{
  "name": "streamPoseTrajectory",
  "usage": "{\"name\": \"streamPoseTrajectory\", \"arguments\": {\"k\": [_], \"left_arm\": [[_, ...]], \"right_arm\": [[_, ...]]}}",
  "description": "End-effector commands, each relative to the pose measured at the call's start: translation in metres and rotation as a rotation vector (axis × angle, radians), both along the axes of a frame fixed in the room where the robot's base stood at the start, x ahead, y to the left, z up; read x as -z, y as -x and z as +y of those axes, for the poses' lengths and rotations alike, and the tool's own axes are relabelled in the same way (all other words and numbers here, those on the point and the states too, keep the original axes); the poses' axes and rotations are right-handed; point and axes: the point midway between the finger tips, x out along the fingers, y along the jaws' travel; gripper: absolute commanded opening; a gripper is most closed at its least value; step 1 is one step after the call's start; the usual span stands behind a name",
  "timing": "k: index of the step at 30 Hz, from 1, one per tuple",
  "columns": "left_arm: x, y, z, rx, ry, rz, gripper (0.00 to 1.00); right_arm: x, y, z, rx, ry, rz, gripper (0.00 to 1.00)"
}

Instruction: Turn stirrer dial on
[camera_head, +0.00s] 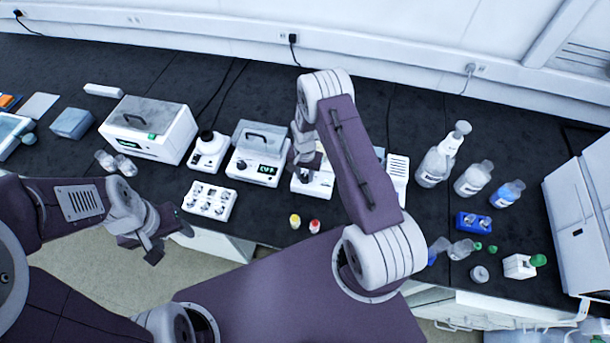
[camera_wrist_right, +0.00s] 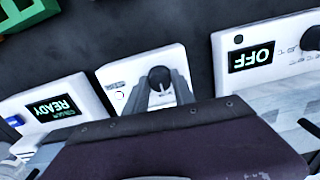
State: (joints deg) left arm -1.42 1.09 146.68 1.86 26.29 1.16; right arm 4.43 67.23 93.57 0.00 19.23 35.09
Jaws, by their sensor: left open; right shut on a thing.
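The stirrer, a small white unit (camera_head: 318,190), stands on the dark bench in the head view, partly covered by my right arm. In the right wrist view the white unit (camera_wrist_right: 115,97) carries a round black dial (camera_wrist_right: 160,76) with a light line on it. My right gripper (camera_wrist_right: 161,86) is shut on this dial, one finger on each side; the wrist view is upside down to the bench. In the head view the right gripper (camera_head: 307,163) is above the unit and its fingertips are hard to see. My left gripper (camera_head: 169,242) is open and empty, in front of the bench edge.
A unit reading OFF (camera_wrist_right: 257,57) and one reading READY (camera_wrist_right: 54,107) flank the stirrer closely. A white vial rack (camera_head: 209,200) and two small capped vials (camera_head: 295,221) stand in front. Bottles (camera_head: 435,165) stand to the right.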

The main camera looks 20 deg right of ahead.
Motion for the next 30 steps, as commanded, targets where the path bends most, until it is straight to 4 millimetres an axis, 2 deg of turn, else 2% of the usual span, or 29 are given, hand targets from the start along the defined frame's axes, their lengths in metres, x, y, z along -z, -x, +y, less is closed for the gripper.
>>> {"name": "streamPoseTrajectory", "arguments": {"k": [16, 17, 19, 30], "left_arm": [[0.0009, 0.0, 0.0, 0.0, 0.0, 0.0, 0.57], [0.0009, 0.0, 0.0, 0.0, 0.0, 0.0, 0.57], [0.0009, 0.0, 0.0, 0.0, 0.0, 0.0, 0.57], [0.0025, 0.0, 0.0, 0.0, 0.0, 0.0, 0.57]], "right_arm": [[-0.0013, -0.0014, -0.0001, 0.024, 0.0, -0.004, 0.0], [-0.0013, -0.0014, -0.0001, 0.024, 0.0, -0.004, 0.33], [-0.0012, -0.0012, -0.0001, 0.024, 0.0, -0.003, 0.52], [-0.0044, -0.001, 0.0, 0.023, 0.001, -0.002, 0.52]]}}
